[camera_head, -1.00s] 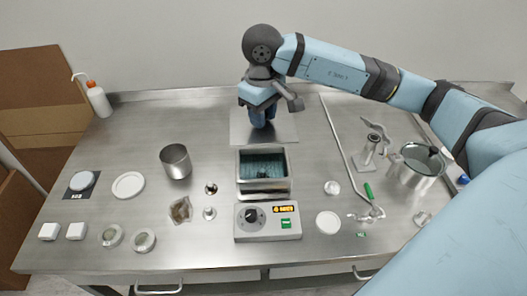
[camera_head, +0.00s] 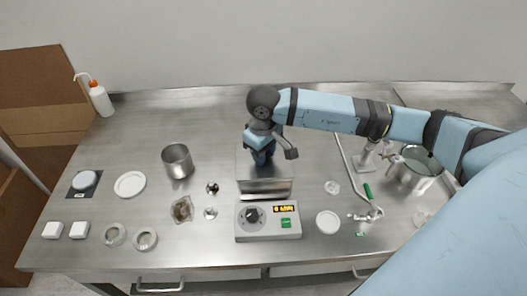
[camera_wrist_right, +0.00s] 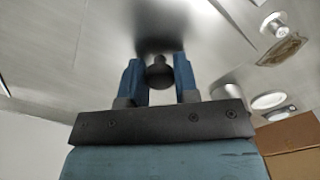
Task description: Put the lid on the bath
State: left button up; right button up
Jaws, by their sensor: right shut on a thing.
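The bath (camera_head: 266,188) is a metal box with a grey control panel in front, at the middle of the bench. A flat metal lid (camera_head: 245,165) is over the bath's opening, so the water inside is hidden. I cannot tell whether the lid rests on the rim or is slightly above it. My right gripper (camera_head: 262,158) points down over the bath and is shut on the lid's knob. In the right wrist view the dark round knob (camera_wrist_right: 160,73) sits between my two blue fingers. My left gripper is not in view.
A metal beaker (camera_head: 178,161) stands left of the bath, with small weights (camera_head: 211,188) and a weighing dish (camera_head: 182,209) nearer. A pot (camera_head: 415,174) and a clamp stand (camera_head: 366,160) are at the right, under my arm. The bench behind the bath is clear.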

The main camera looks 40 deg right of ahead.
jog(key=shift+f+b, duration=0.35)
jog(key=shift+b, duration=0.15)
jog(key=o, duration=1)
jog(key=shift+r, duration=0.1)
jog(key=shift+r+p, duration=0.55)
jog(key=shift+p, duration=0.1)
notch_tip(320, 180, up, 12)
jog(key=b, duration=0.1)
jog(key=shift+f+b, duration=0.25)
jog(key=shift+b, duration=0.15)
